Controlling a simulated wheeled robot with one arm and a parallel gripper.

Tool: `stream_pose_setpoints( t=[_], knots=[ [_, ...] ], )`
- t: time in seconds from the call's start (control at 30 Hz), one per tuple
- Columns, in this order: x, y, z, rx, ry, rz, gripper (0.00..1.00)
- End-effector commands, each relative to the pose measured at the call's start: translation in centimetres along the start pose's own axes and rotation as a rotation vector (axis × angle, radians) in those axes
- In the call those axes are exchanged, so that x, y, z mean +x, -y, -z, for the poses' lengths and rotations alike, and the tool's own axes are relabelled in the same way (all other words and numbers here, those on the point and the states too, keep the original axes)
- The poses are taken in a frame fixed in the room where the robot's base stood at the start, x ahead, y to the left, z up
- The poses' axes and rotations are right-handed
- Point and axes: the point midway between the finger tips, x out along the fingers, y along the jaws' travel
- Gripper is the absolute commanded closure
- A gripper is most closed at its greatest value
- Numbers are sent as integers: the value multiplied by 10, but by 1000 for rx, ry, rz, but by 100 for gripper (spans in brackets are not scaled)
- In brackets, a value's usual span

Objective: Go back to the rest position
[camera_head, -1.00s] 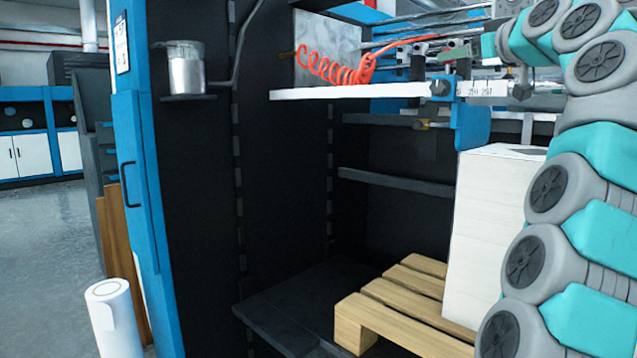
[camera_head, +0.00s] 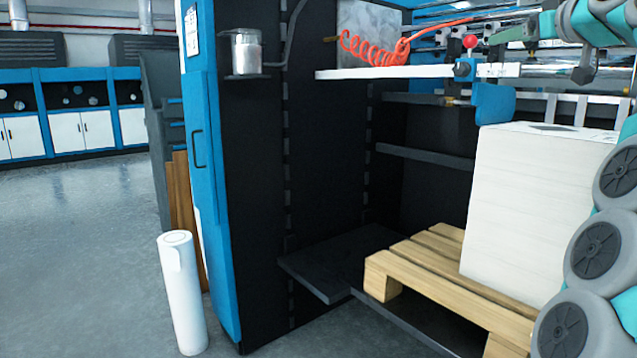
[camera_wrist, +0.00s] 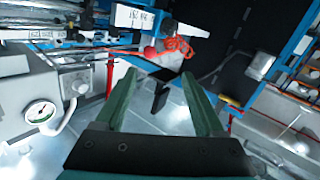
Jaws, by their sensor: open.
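My gripper (camera_wrist: 160,103) shows in the wrist view with its two green fingers spread apart and nothing between them. In the head view my teal and grey arm rises along the right edge; I cannot clearly make out its fingertips there. A white roll (camera_head: 182,292) stands upright on the floor at the lower left of the head view, apart from my arm. A tall white stack of sheets (camera_head: 530,205) stands on a wooden pallet (camera_head: 400,262), partly hidden by my arm.
A blue and black machine (camera_head: 212,200) fills the middle, with a metal can (camera_head: 246,52) on a small shelf. A red coiled hose (camera_head: 372,50) hangs above a white bar (camera_head: 385,73). A pressure gauge (camera_wrist: 40,112) shows in the wrist view. Open floor (camera_head: 80,230) lies at left.

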Motion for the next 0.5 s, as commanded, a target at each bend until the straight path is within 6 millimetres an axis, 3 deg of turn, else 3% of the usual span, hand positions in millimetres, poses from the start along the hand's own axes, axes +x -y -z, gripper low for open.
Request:
stream_pose_setpoints(
  t=[0.27, 0.5],
  knots=[
    [13, 32, -21, 49, 81, 67, 29],
    [25, 82, -59, 111, 211, 152, 29]
  ],
)
